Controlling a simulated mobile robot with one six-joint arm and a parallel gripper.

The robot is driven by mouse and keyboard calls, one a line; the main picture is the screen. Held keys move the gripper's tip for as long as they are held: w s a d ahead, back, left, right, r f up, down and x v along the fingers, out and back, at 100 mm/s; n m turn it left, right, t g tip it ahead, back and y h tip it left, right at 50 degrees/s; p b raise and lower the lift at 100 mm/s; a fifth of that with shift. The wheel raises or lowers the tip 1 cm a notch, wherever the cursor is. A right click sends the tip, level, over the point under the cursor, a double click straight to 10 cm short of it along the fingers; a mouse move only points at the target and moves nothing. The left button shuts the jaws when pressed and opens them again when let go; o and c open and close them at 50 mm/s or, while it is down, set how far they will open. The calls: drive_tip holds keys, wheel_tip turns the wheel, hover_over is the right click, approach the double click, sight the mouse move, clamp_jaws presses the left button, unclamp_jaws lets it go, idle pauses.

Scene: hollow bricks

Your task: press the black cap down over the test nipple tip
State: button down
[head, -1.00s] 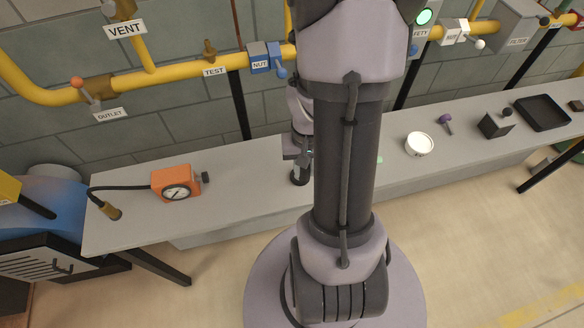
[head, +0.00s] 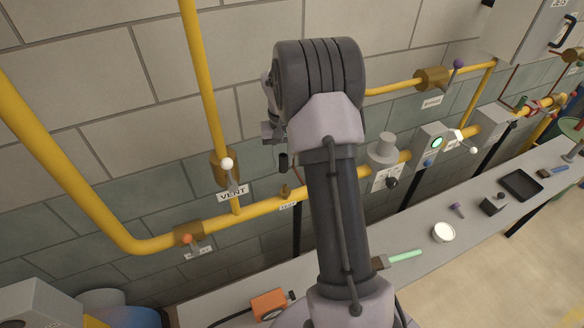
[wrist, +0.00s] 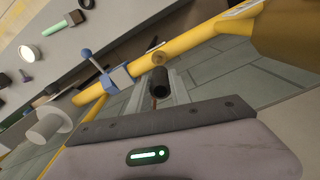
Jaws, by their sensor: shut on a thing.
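The black cap (head: 283,161) hangs below my gripper (head: 276,138) in the head view. My gripper is shut on it. The brass test nipple (head: 285,191) stands up from the yellow pipe, below the cap, with a gap showing between them in that view. In the wrist view the cap (wrist: 160,84) is a dark cylinder past the gripper edge, and the round brass nipple tip (wrist: 157,59) shows just beyond it, on the pipe. The cap is apart from the nipple. The fingers themselves are mostly hidden.
The yellow pipe (head: 255,203) runs along the wall, with the vent valve (head: 227,165) left of the nipple and a grey regulator (head: 383,150) to the right.

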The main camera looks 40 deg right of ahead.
drive_tip(key=shift+s+d, duration=0.2)
drive_tip(key=shift+f, duration=0.15)
drive_tip(key=b, duration=0.4)
hover_over(285, 186)
drive_tip(key=shift+f, duration=2.8)
drive_tip(key=shift+f+b, duration=1.8)
drive_tip(key=shift+f, duration=0.45)
drive_tip(key=c, duration=1.1)
unclamp_jaws()
wheel_tip(285, 186, up, 18)
drive_tip(key=p, duration=0.2)
drive_tip(key=shift+f+p, duration=0.25)
drive_tip(key=shift+p, duration=0.15)
drive_tip(key=shift+f, duration=0.1)
